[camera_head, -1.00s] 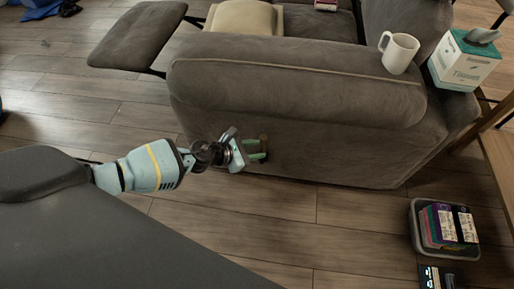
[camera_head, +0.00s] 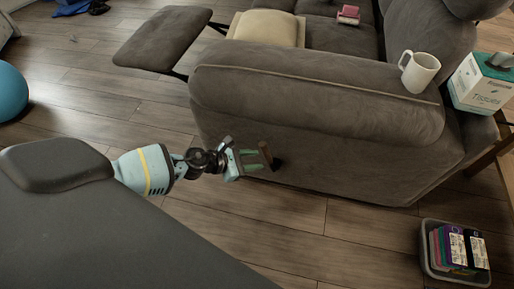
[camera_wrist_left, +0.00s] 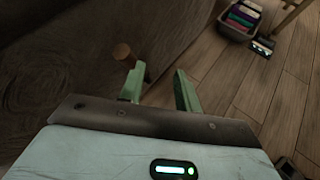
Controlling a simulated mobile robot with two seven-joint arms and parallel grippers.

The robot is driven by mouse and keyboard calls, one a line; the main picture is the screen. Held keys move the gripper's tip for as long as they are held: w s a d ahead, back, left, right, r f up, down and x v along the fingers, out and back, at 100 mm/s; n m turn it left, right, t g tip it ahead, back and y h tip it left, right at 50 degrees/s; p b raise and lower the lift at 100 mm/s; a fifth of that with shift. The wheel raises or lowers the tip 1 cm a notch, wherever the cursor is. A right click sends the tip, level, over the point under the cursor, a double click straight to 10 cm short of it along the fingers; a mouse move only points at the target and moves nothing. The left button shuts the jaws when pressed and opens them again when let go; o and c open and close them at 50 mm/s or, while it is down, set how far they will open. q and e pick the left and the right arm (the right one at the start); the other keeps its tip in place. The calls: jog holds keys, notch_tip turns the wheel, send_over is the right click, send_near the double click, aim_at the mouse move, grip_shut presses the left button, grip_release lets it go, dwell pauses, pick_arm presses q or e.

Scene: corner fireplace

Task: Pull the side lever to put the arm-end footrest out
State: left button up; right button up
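The grey sofa (camera_head: 330,140) stands with its padded arm end facing me. A short brown wooden lever (camera_head: 268,155) sticks out low on its side. The lever's round end also shows in the left wrist view (camera_wrist_left: 122,51), beyond the left-hand finger. My left gripper (camera_head: 252,160) is open beside the lever, its green fingers apart with nothing between them. The fingers also show in the left wrist view (camera_wrist_left: 158,88). A grey padded footrest (camera_head: 163,40) stands out level at the sofa's far left on a dark bracket. My right gripper is not in view.
A bin of coloured cases (camera_head: 427,262) sits on the floor at right. A blue ball (camera_head: 10,92) lies at left.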

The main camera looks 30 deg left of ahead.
pick_arm(q)
jog(key=shift+v, duration=1.1)
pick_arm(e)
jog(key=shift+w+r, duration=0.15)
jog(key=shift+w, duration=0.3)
pick_arm(q)
jog(key=shift+a+f, duration=0.1)
jog(key=shift+f, duration=0.1)
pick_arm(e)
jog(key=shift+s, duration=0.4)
